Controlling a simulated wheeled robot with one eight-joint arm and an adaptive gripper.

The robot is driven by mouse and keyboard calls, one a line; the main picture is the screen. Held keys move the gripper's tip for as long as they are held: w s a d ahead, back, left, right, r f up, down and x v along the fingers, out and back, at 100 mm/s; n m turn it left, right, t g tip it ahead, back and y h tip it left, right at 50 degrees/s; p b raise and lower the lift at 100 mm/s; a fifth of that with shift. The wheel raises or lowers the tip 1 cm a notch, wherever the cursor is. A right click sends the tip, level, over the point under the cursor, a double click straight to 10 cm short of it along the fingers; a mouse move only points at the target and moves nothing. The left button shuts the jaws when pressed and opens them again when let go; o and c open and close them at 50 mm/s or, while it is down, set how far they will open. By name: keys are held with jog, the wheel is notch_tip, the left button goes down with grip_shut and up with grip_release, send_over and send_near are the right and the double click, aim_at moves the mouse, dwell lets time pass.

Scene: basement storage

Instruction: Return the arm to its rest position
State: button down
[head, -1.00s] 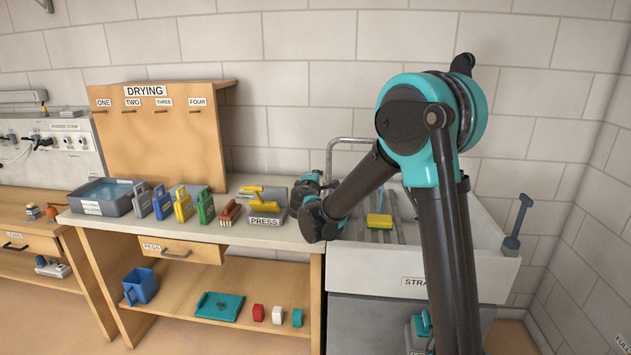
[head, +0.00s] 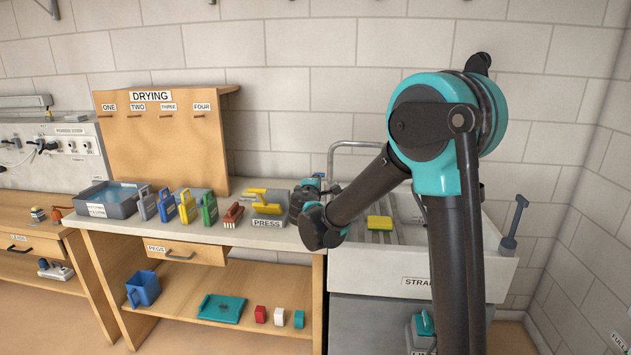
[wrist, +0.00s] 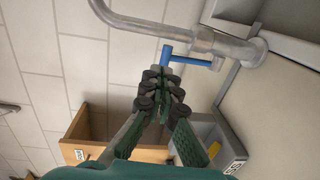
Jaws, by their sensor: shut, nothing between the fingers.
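My arm rises at the right of the head view, its teal shoulder high and its dark forearm slanting down left across the sink front. My gripper (head: 329,189) is small in the head view, beyond the forearm's lower end, between the press and the sink tap. In the wrist view my gripper (wrist: 165,78) has its dark fingertips together, with nothing held between them. The fingers point toward a blue bar (wrist: 190,59) by the grey tap pipe (wrist: 150,27). Whether they touch the bar cannot be told.
The sink (head: 380,258) holds a yellow block (head: 379,222) on its rails. The bench (head: 200,232) carries a grey tray (head: 112,207), several coloured clips and the press (head: 267,222). The drying board (head: 160,150) stands behind. A dark paddle-like tool (head: 513,228) stands at the sink's right.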

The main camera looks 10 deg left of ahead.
jog(key=s+r, duration=0.2)
jog(key=s, duration=0.5)
jog(key=s+d+f+m+g+h, duration=0.1)
jog(key=s+d+f+m+g, duration=0.2)
jog(key=d, duration=0.5)
jog(key=s+d+f+m+g+h, duration=0.2)
jog(key=s+d+f+m, duration=0.25)
jog(key=d, duration=0.35)
jog(key=s+d+f+m+g+h, duration=0.1)
jog(key=s+d+f+m+g, duration=0.15)
jog(key=d+f, duration=0.4)
jog(key=s+d+f+m+g+y, duration=0.2)
jog(key=s+f, duration=0.3)
jog(key=s, duration=0.5)
jog(key=s+d+f+m+g+y, duration=0.2)
jog(key=s+d+f+m+g, duration=0.1)
jog(key=s, duration=0.7)
jog(key=d+f+m, duration=0.1)
jog(key=f+m, duration=0.1)
jog(key=shift+s+m+y, duration=0.15)
jog(key=shift+m+y, duration=0.15)
